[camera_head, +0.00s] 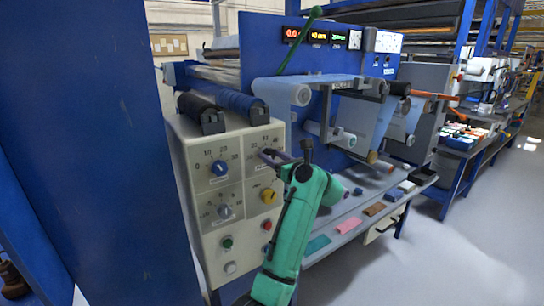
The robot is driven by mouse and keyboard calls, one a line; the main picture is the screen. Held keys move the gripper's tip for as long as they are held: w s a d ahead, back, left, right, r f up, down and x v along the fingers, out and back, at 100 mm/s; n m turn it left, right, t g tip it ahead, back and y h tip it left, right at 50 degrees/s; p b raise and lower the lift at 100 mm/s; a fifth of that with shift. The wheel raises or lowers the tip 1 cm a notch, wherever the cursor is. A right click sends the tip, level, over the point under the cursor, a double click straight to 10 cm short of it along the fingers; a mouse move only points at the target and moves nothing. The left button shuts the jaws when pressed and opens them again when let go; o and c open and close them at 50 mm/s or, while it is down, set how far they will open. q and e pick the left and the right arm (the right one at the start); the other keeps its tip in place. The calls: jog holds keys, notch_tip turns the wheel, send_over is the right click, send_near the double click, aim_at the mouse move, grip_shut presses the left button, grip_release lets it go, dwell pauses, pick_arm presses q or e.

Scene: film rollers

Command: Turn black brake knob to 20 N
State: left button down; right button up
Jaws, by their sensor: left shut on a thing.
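The pale control panel (195,160) stands left of centre on the blue film machine. A dial scale with numbers such as 20 and 50 is at its upper right. The knob's pointer and exact setting cannot be read. My right gripper is not in view.
Dark rollers (201,110) lie on top. A blue column (95,150) fills the left. Floor at right is clear.

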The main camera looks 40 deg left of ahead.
pick_arm(q)
jog(key=shift+r+m+p, duration=0.15)
jog(key=shift+m+p, duration=1.1)
jog(key=shift+m, duration=0.25)
jog(key=m+p, duration=0.3)
jog(key=shift+w, duration=0.1)
jog(key=shift+f+m+p, duration=0.2)
jog(key=shift+m+p, duration=0.95)
jog(key=shift+m, duration=0.15)
jog(key=shift+c, duration=1.5)
grip_release()
